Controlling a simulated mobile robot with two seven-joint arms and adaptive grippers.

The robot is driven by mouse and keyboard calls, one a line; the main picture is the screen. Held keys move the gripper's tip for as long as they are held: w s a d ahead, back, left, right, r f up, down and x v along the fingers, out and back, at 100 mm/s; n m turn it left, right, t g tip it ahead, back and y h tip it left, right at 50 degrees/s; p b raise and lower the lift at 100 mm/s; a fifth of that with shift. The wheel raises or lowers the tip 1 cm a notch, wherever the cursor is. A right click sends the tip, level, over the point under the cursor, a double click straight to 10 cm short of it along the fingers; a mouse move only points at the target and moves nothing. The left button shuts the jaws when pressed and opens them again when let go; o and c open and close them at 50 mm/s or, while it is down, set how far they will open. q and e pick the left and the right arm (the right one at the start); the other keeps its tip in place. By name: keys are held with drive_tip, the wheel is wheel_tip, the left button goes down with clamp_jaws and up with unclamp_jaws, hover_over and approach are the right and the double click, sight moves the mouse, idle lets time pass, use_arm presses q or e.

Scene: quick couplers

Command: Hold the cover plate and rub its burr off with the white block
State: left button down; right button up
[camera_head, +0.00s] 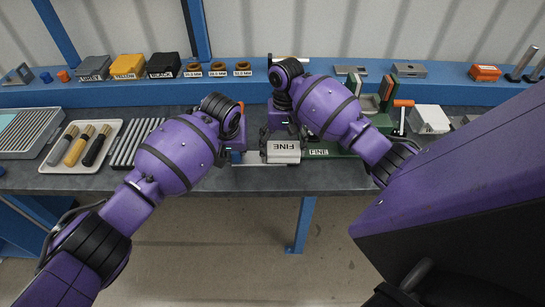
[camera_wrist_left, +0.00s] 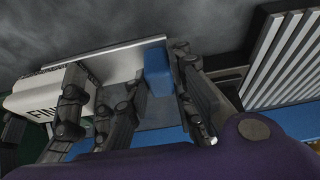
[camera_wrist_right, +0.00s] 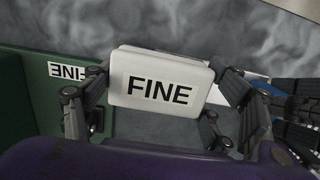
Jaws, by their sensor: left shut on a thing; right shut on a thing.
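The cover plate (camera_head: 250,158) is a thin, pale metal strip above the front of the bench, with a blue piece (camera_wrist_left: 158,70) at one end. My left gripper (camera_head: 237,150) is shut on the plate at this blue end. The white block (camera_head: 284,152), marked FINE, is in my right gripper (camera_head: 282,138), which is shut on its two sides. In the left wrist view the block (camera_wrist_left: 38,102) is right against or just over the plate's other end; I cannot tell whether they touch. The block (camera_wrist_right: 160,82) covers much of the plate in the right wrist view. I cannot make out the burr.
A green holder (camera_head: 322,153), labelled FINE, lies just right of the block. A pale tray (camera_head: 47,162) with several handled tools and ribbed racks (camera_head: 130,150) stand to the left. A blue shelf (camera_head: 225,88) with bins and rings runs along the back. A white box (camera_head: 428,119) stands right.

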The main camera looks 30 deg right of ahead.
sight(271, 146)
drive_tip(key=shift+r, duration=0.15)
drive_tip(key=shift+f, duration=0.2)
idle(0.5)
drive_tip(key=shift+w+a+r, duration=0.1)
drive_tip(key=shift+w+a, duration=0.35)
drive_tip(key=shift+a, duration=0.25)
drive_tip(key=shift+w+a+r, duration=0.1)
drive_tip(key=shift+w+a, duration=0.35)
drive_tip(key=shift+a, duration=0.25)
drive_tip(key=shift+w+a, duration=0.2)
drive_tip(key=shift+a, duration=0.15)
drive_tip(key=shift+d+r, duration=0.2)
drive_tip(key=shift+r, duration=0.05)
